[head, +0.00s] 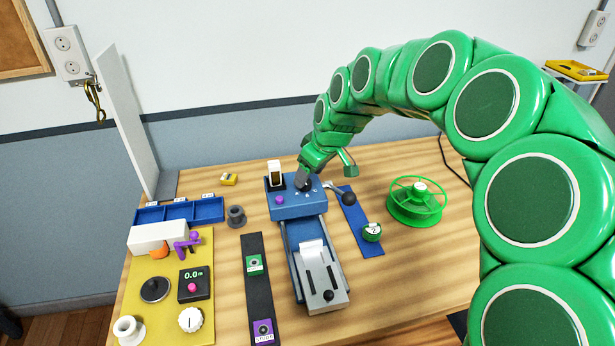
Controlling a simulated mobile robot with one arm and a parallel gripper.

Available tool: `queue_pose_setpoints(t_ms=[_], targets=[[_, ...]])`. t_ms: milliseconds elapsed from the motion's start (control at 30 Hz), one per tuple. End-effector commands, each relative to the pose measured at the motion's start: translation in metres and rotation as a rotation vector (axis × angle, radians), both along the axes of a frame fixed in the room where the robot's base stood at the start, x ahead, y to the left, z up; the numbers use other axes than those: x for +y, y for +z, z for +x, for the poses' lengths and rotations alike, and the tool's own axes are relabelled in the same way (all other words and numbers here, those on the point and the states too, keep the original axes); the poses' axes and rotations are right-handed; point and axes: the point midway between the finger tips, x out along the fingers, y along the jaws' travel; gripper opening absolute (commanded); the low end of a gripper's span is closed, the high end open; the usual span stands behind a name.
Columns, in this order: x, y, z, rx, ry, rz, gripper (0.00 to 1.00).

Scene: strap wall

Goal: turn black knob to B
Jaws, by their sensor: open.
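The black knob (303,184) is on top of the blue box (296,208) at the middle of the table. Small white letter marks lie around its near side; they are too small to read, and I cannot tell which one the knob points to. My gripper (328,168) is green and open, at the end of my green arm. One finger is right at the knob and partly covers it. The other finger sticks out to the right. I cannot tell whether the near finger touches the knob.
The box also carries a purple button (280,199) and a white rocker part (275,172). A black ball lever (348,198) stands close on the right. A green handwheel (415,200) is further right. A grey slide tray (322,285) extends in front. A yellow panel (165,318) fills the left.

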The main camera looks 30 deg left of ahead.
Motion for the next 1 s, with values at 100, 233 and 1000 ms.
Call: queue_pose_setpoints(t_ms=[100,233,1000], targets=[[-0.008,0.019,0.0,-0.002,-0.001,0.003,0.62],[-0.015,0.036,-0.001,-0.002,-0.002,0.002,0.62],[-0.028,0.049,-0.003,0.006,-0.012,-0.004,0.62]])
